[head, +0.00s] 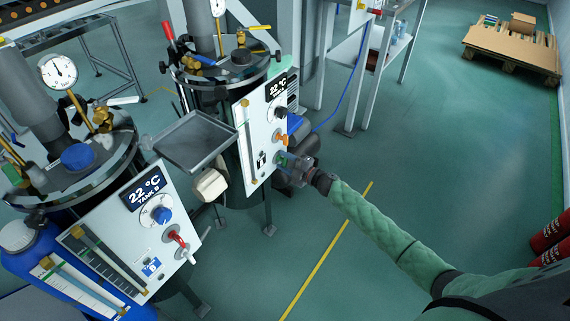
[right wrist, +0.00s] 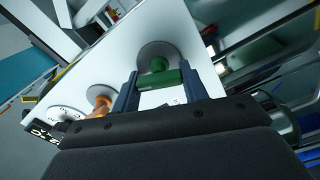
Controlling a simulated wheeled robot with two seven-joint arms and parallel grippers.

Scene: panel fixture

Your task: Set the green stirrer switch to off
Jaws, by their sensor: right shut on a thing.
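The green stirrer switch (right wrist: 158,77) is a green T-shaped handle on a round grey plate, on the white panel of the far tank. In the right wrist view it sits between the two blue fingers of my right gripper (right wrist: 158,90), which is shut on it. In the head view my right gripper (head: 288,163) is at the lower right part of the white panel (head: 255,140), and the switch is mostly hidden there. My left gripper is not clearly seen in either view.
An orange switch (right wrist: 100,102) is beside the green one, with a round dial (right wrist: 66,114) further along. A nearer tank panel (head: 120,235) has a blue knob (head: 163,215) and red handle (head: 178,238). A grey tray (head: 195,140) is between the tanks.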

